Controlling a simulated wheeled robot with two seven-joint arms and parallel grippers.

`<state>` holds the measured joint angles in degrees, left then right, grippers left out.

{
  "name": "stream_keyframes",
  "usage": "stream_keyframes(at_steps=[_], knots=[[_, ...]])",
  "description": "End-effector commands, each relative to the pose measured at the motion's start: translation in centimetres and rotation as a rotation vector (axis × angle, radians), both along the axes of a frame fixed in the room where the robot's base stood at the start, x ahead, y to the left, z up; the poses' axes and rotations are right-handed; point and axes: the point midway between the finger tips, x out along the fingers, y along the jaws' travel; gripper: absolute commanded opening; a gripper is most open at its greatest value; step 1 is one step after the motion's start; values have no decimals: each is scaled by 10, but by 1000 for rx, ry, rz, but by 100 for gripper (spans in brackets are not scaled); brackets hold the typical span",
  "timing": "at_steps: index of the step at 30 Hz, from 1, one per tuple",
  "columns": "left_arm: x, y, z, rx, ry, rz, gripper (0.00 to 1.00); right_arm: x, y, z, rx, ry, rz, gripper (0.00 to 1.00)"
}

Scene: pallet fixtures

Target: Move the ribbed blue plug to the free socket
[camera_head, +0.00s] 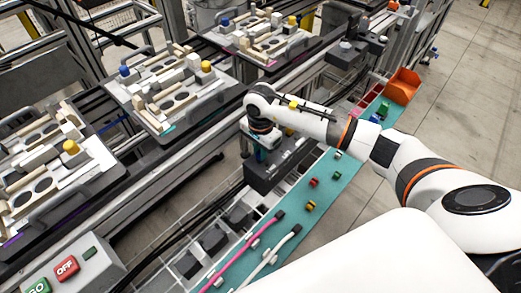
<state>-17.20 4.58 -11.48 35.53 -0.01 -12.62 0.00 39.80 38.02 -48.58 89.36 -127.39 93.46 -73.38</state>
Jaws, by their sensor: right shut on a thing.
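My right gripper (260,150) points down over a dark box-shaped fixture (268,177) in the middle of the head view. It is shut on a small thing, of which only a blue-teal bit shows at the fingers. This looks like the blue plug, but its ribs are too small to make out. Dark square sockets (214,239) sit in a grey rack along the teal strip. I cannot tell which socket is free. My left gripper is out of view.
The teal strip (325,170) carries small red (314,182) and yellow (310,206) plugs, with pink (246,248) and white (272,255) cables nearer. An orange bin (403,86) stands at its far end. Pallets with blocks (170,90) line the left. A button box (70,275) is front left.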

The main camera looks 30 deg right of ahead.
Motion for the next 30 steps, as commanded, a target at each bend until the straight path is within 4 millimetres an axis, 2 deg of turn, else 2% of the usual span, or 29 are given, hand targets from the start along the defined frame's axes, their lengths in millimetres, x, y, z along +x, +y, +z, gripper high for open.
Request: stream_keyframes(at_steps=[10, 11, 15, 25, 30], knots=[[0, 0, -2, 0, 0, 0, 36, -1, 0, -3, -1, 2, 0, 0], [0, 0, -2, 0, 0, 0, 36, -1, 0, -3, -1, 2, 0, 18], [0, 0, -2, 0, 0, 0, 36, -1, 0, -3, -1, 2, 0, 40], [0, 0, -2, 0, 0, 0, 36, 0, 0, 0, 0, 1, 1, 40], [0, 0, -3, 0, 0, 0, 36, 1, 0, 23, -1, -3, 1, 40]])
